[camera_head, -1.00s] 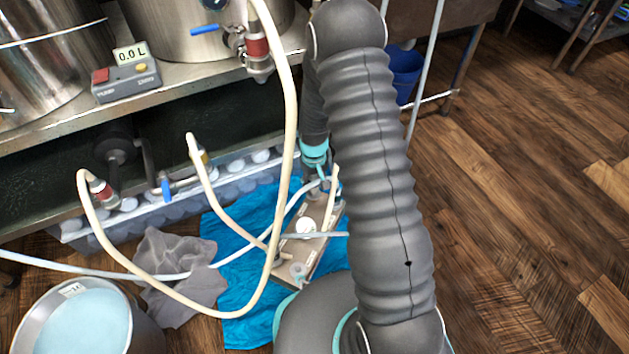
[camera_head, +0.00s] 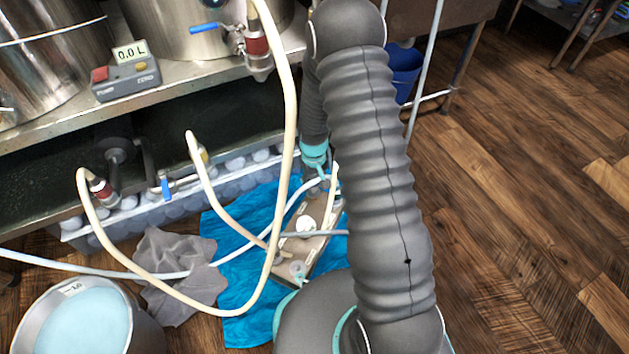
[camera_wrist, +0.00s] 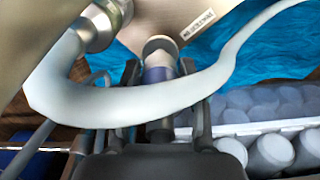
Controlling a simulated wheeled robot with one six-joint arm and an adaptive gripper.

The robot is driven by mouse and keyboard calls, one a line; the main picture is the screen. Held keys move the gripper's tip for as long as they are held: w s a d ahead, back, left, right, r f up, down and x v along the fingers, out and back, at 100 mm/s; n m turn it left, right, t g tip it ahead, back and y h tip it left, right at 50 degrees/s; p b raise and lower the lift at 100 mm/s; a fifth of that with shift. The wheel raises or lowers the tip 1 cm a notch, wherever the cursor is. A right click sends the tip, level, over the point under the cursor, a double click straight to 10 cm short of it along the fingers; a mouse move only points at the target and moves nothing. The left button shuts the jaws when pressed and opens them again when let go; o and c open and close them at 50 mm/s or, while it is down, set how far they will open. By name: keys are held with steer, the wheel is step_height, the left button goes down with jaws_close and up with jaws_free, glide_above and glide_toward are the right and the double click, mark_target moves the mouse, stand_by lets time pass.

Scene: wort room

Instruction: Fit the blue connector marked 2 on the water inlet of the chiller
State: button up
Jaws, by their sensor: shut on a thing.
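The chiller (camera_head: 318,244) is a beige-grey box on a blue cloth in the head view, with hoses joined to its top. My gripper (camera_wrist: 162,72) is shut on the blue connector (camera_wrist: 158,76), whose body shows between the fingers. The connector's far end points at a dark-ringed round port (camera_wrist: 160,46) on the chiller and looks very close to it. I cannot tell whether they touch or are joined. A thick pale hose (camera_wrist: 130,107) crosses in front and hides part of the connector. Its mark is not readable.
A second metal fitting (camera_wrist: 102,22) is on the chiller beside the port. A crate of pale bottles (camera_head: 135,217) stands along the bench, behind the cloth (camera_head: 235,210). Hoses loop across the floor near a bucket (camera_head: 50,318) and a grey rag (camera_head: 180,255).

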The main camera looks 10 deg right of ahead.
steer(key=shift+f, duration=1.15)
steer(key=o, duration=1.3)
steer(key=shift+o, duration=0.2)
step_height(320, 180, up, 12)
steer(key=s+r+t+p, duration=0.2)
steer(key=s+r, duration=0.6)
steer(key=r, duration=0.6)
steer(key=s+r+m+t+p, duration=0.1)
steer(key=s+r+p, duration=0.4)
steer(key=s+r, duration=0.4)
steer(key=s+r+t+p, duration=0.2)
steer(key=s+r, duration=0.7)
steer(key=r, duration=1)
steer(key=shift+m+t+p, duration=0.3)
steer(key=shift+p, duration=0.6)
